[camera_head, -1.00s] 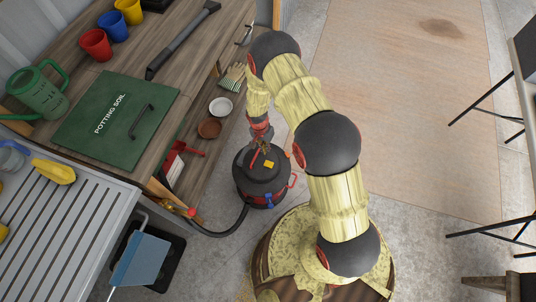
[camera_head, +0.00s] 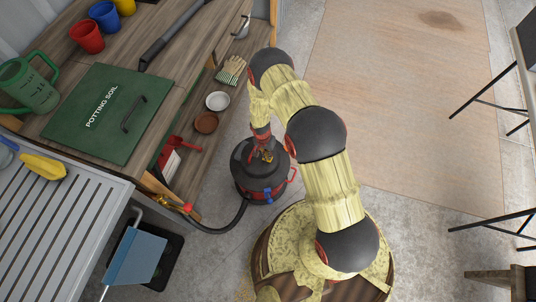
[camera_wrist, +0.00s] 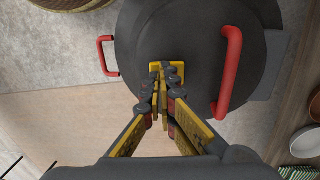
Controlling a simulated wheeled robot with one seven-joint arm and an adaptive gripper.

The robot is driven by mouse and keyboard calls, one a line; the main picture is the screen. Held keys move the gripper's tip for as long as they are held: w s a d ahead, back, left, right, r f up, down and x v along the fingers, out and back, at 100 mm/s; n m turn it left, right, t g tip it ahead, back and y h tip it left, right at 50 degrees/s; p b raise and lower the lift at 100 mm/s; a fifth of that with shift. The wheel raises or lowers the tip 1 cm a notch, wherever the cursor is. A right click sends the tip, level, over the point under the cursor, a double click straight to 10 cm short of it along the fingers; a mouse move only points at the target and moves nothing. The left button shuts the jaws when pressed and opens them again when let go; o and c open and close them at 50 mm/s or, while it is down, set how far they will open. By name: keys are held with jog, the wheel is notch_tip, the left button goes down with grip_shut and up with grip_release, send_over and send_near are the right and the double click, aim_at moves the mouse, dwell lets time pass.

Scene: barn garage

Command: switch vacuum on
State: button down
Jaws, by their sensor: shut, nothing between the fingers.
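The vacuum (camera_head: 262,182) is a dark grey round canister on the floor, with a black hose at its lower left. In the wrist view its lid (camera_wrist: 205,45) fills the upper middle, with a red handle (camera_wrist: 228,75) to the right and a red side latch (camera_wrist: 104,56) to the left. A yellow switch (camera_wrist: 165,68) sits on the lid, partly hidden behind my fingertips. My gripper (camera_wrist: 162,82) is shut and empty, with its tips over the yellow switch. I cannot tell whether they touch it. In the head view my gripper (camera_head: 265,155) is above the vacuum's top.
A wooden bench with a green potting soil box (camera_head: 108,113) stands at the left. Its lower shelf holds bowls (camera_head: 217,101) and gloves (camera_head: 231,70).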

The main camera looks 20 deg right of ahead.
jog(key=shift+s+d+f+b, duration=0.2)
jog(key=shift+f+b, duration=0.3)
jog(key=shift+b, duration=0.25)
jog(key=shift+r, duration=0.2)
jog(key=shift+w+a, duration=0.1)
jog(key=shift+w+a, duration=0.5)
jog(key=shift+a, duration=0.05)
notch_tip(320, 180, up, 14)
jog(key=w+a+p, duration=0.1)
jog(key=p, duration=0.3)
jog(key=shift+w+a, duration=0.15)
jog(key=shift+a, duration=0.05)
